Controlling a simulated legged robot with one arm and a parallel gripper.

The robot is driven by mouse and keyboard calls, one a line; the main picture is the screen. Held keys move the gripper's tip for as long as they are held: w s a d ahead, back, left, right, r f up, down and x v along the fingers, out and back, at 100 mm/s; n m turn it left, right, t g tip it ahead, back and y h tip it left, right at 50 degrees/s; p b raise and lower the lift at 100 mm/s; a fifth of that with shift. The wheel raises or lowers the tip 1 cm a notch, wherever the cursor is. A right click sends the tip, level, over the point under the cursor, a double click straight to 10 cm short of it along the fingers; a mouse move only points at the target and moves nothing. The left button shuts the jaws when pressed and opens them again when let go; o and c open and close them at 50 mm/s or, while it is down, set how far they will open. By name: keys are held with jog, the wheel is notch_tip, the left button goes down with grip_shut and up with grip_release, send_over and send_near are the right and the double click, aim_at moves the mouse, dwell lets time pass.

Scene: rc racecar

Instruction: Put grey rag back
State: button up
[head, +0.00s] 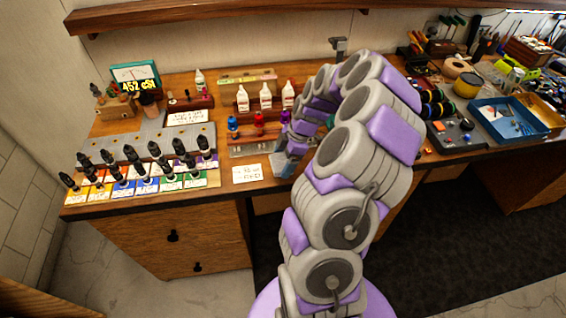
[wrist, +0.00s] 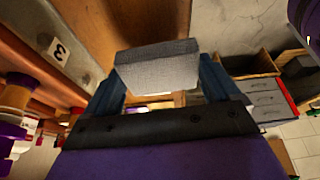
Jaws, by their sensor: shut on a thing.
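The grey rag (wrist: 158,72) is a light grey, folded-looking cloth piece in the wrist view. It is held between the two blue fingers of my gripper (wrist: 160,92), which are shut on it. In the head view, my gripper (head: 284,165) is at the front edge of the workbench (head: 228,178), right of a white note card.
Behind my gripper stand white bottles (head: 265,96) and small coloured bottles (head: 258,122). A blue tray (head: 508,119) lies at right. A shelf (head: 220,12) runs above the bench.

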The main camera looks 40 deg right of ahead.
aim_at(285, 162)
jog(key=shift+w+d, duration=0.25)
jog(key=f, duration=0.1)
jog(key=d+f+b, duration=0.2)
jog(key=f, duration=0.1)
jog(key=shift+w+d, duration=0.15)
jog(key=shift+w, duration=0.2)
jog(key=shift+a+r, duration=0.25)
jog(key=shift+a, duration=0.3)
jog(key=shift+a+f, duration=0.25)
jog(key=o, duration=0.8)
jog(key=shift+c, duration=0.2)
jog(key=shift+o, duration=0.8)
jog(key=shift+d, duration=0.4)
jog(key=shift+r+p, duration=0.1)
jog(key=shift+p, duration=0.3)
